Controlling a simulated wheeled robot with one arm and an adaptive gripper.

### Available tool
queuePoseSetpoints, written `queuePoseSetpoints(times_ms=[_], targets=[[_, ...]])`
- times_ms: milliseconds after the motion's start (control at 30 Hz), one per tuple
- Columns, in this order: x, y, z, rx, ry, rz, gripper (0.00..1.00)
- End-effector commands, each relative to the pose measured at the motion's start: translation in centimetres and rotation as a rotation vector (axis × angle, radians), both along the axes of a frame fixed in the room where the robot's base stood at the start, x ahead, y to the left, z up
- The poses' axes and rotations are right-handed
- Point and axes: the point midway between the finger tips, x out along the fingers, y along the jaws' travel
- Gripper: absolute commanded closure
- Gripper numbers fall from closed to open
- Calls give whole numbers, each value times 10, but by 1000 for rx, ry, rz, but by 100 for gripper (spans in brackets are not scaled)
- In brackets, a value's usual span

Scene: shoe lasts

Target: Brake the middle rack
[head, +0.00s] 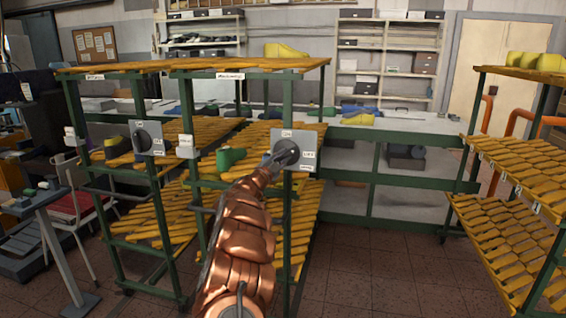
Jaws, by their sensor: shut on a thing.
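The middle rack is a green-framed shelf rack (266,63) with yellow slatted shelves. A grey plate (308,139) with small white labels is fixed to its right front post. A dark round knob or lever (291,150) sits on that plate. My copper-coloured arm reaches up from the bottom, and my gripper (279,157) is at the plate, shut on the lever. The gripper partly hides the lever, so its exact angle is hard to tell. A green shoe last (230,158) lies on the rack's shelf, left of my gripper.
A similar rack (110,72) stands close on the left, with its own plate (155,131) and dark lever. Another yellow-shelved rack (520,192) stands at the right. Open tiled floor (380,270) lies between. A long bench (390,128) runs behind.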

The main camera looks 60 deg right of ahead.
Motion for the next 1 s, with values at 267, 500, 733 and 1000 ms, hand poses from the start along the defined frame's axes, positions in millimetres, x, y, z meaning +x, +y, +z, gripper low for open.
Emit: queuePoseSetpoints(times_ms=[267,500,733,1000], targets=[[-1,0,-4,-89,247,1,100],[-2,-1,-5,-168,461,2,100],[-4,-2,-4,-240,650,-1,100],[-4,-2,-4,-300,815,1,100]])
